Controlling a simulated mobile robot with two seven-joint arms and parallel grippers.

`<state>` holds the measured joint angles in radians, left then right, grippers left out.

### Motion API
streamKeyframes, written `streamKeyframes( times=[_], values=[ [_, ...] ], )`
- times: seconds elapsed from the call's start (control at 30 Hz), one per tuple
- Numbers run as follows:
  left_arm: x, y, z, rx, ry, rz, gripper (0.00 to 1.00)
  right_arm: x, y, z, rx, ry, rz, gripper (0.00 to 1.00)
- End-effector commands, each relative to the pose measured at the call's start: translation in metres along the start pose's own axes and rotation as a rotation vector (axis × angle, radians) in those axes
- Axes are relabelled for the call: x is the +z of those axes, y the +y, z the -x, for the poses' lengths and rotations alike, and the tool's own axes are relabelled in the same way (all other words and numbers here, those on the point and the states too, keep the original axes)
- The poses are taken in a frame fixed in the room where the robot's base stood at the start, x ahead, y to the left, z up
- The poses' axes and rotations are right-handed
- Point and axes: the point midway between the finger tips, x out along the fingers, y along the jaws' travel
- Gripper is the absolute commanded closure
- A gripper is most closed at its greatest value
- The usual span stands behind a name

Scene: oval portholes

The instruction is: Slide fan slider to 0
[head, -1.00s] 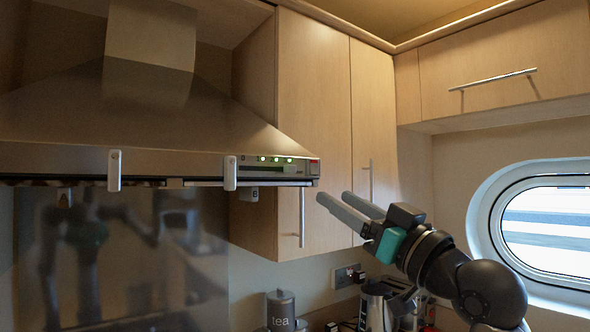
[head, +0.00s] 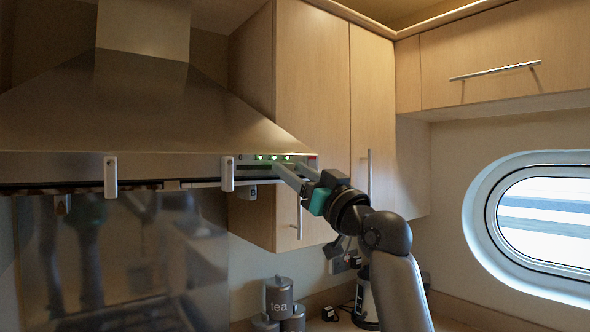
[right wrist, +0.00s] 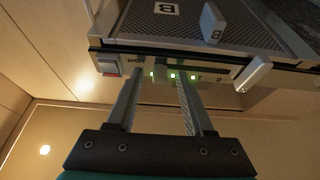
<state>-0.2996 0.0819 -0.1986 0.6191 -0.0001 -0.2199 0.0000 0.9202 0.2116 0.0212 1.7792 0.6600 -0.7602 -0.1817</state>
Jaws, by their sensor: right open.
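The fan slider panel (head: 262,159) is on the front right edge of the steel range hood (head: 150,120), with a row of green lights lit and a 0 mark at its left end. It also shows in the right wrist view (right wrist: 205,75), where the 0 is toward the right. My right gripper (head: 290,170) is open, its fingertips close to the right part of the panel. In the right wrist view the fingers (right wrist: 158,80) straddle part of the lit row. The slider knob is hard to make out, and contact cannot be told. My left gripper is not in view.
A red switch (right wrist: 108,67) sits beside the panel. White clips (head: 110,177) and (head: 227,174) hang on the hood's front edge. A wall cabinet (head: 312,100) stands just behind my right gripper. Tea canisters (head: 279,298) stand on the counter below.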

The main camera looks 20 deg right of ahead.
Motion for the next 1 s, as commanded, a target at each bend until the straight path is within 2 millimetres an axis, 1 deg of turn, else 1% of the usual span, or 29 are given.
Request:
streamKeyframes(
  times=[0.17,0.63,1.0],
  values=[
    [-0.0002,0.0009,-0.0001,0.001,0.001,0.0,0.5,0.0002,-0.0001,0.0,0.0,0.0,0.0,0.47],
    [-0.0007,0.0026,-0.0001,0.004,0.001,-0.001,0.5,0.0002,0.0002,0.0003,0.0,0.0,0.0,0.99],
    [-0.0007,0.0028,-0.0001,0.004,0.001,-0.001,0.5,0.0003,0.0002,0.0004,0.0,0.0,0.0,1.0]
  ],
)
